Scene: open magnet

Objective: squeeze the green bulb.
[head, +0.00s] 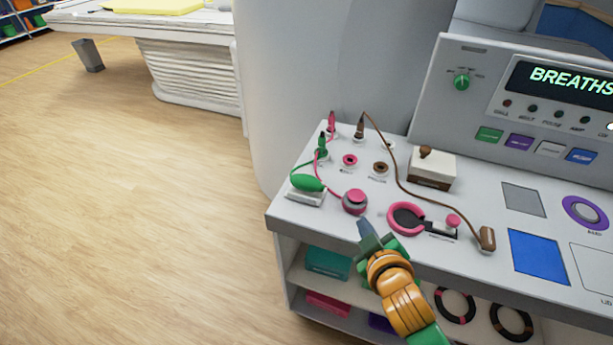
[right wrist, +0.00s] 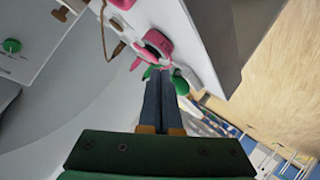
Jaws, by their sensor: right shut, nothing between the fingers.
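The green bulb (head: 307,183) lies on a small white rest at the left end of the console top in the head view, with a green plug and cable behind it. In the right wrist view green parts, seemingly the bulb (right wrist: 180,85), show just past my fingertips, partly hidden by them. My right gripper (head: 364,229) is shut and empty at the console's front edge, to the right of and nearer than the bulb, apart from it. Its two dark fingers (right wrist: 163,82) lie together in the right wrist view. My left gripper is not in view.
A pink knob (head: 355,201) stands between the bulb and my right gripper. A pink ring (head: 406,219) and a brown cable with a brown handle (head: 487,238) lie to the right. Shelves with boxes (head: 328,262) are below the console top. Open floor (head: 130,220) is at left.

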